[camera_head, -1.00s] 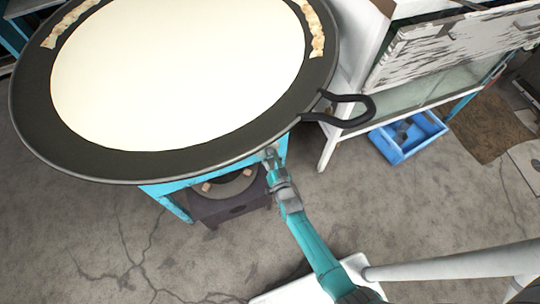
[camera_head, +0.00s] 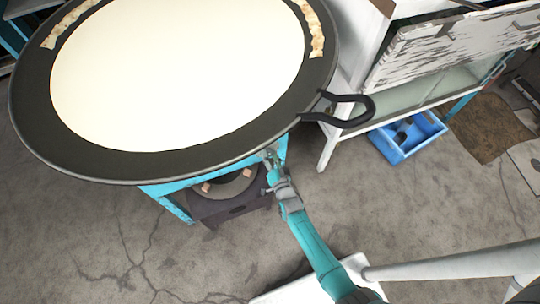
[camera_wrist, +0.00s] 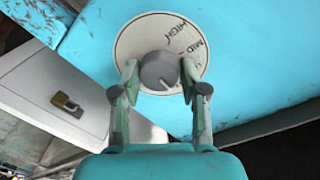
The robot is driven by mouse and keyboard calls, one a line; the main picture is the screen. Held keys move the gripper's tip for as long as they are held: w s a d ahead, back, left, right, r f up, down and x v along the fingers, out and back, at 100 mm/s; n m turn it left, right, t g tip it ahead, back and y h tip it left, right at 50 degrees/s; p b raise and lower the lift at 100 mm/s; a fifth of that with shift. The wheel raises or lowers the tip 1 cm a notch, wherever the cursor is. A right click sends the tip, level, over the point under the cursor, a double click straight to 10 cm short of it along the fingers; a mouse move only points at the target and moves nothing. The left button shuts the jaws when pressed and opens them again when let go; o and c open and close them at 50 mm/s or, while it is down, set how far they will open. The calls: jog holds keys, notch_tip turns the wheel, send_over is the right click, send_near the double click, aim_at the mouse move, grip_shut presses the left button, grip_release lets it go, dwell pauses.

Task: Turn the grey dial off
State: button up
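The grey dial (camera_wrist: 160,70) sits on a round white plate (camera_wrist: 143,36) on the front of a turquoise stand (camera_head: 163,188). The plate reads HIGH and MID, with more lettering partly hidden at the right finger. The dial's pale mark points to its lower edge, slightly right. My gripper (camera_wrist: 158,68) has one finger at each side of the dial, with the tips close to it. The fingers are apart; firm contact is not clear. In the head view my gripper (camera_head: 270,157) is under the pan's rim, and the dial is hidden.
A large black pan (camera_head: 175,163) holding white liquid overhangs the stand, its handle (camera_head: 350,110) sticking out right. A dark burner (camera_head: 232,205) is below. A blue crate (camera_head: 405,150) stands right. A padlocked white box (camera_wrist: 60,85) shows at left in the wrist view.

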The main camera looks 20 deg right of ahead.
jog(key=o, duration=0.4)
jog(key=s, duration=1.2)
jog(key=shift+a+r, duration=0.3)
